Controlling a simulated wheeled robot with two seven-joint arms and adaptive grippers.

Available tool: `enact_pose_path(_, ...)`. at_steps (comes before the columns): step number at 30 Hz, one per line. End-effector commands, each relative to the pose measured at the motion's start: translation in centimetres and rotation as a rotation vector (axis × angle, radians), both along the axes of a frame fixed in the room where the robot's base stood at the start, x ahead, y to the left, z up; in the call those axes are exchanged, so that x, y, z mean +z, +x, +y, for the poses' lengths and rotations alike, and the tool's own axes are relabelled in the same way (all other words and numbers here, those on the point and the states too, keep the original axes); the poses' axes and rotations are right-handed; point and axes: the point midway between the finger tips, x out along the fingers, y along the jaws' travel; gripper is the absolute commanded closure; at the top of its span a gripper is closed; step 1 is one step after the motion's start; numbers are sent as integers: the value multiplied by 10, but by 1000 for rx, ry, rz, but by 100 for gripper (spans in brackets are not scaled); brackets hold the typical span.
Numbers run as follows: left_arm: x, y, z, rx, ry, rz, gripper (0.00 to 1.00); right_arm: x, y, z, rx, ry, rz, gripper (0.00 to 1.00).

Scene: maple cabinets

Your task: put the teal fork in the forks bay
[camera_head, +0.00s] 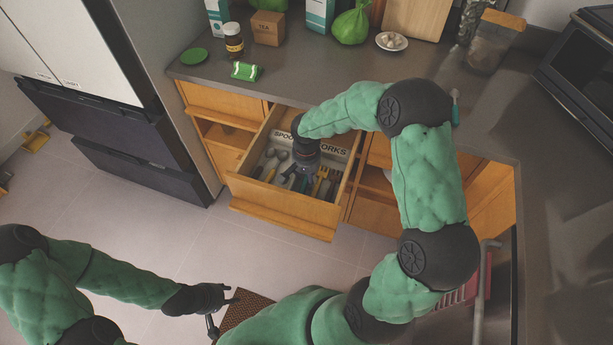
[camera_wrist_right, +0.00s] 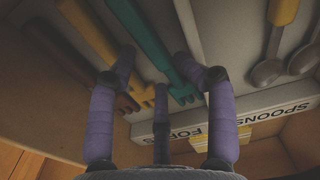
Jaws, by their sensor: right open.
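The drawer's cutlery tray (camera_head: 283,157) has bays labelled SPOONS and FORKS. In the right wrist view the teal fork (camera_wrist_right: 152,45) lies in the forks bay, tines toward the FORKS label (camera_wrist_right: 187,132), close to the pale divider (camera_wrist_right: 187,35). My right gripper (camera_head: 300,180) is down in the open drawer; in its wrist view its fingers (camera_wrist_right: 160,85) are spread around the fork's tine end, with a gap between them. Whether any finger touches the fork is unclear. In the head view my right gripper hides much of that bay. My left gripper (camera_head: 226,310) is open and empty, low over the floor.
A yellow fork (camera_wrist_right: 92,30) and a brown fork (camera_wrist_right: 75,70) lie beside the teal one. Spoons (camera_wrist_right: 267,70) lie in the neighbouring bay. The drawer front (camera_head: 283,203) stands pulled out. A jar (camera_head: 233,40) and a green packet (camera_head: 246,71) stand on the counter (camera_head: 290,80).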

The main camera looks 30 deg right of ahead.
Motion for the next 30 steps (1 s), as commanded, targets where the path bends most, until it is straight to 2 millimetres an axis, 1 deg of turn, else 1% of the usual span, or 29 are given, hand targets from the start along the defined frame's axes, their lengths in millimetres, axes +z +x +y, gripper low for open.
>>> enact_pose_path(5,0,0,0,0,0,0,60,28,1,0,-1,0,-8,48)
enact_pose_path(12,0,0,0,0,0,0,60,75,0,1,1,-1,-6,48)
enact_pose_path(15,0,0,0,0,0,0,60,92,-1,1,1,0,-4,48)
enact_pose_path(18,0,0,0,0,0,0,60,103,-2,1,1,-1,-2,48)
enact_pose_path(22,0,0,0,0,0,0,60,113,-2,1,0,1,-2,48)
enact_pose_path(30,0,0,0,0,0,0,60,115,-3,1,0,0,0,48)
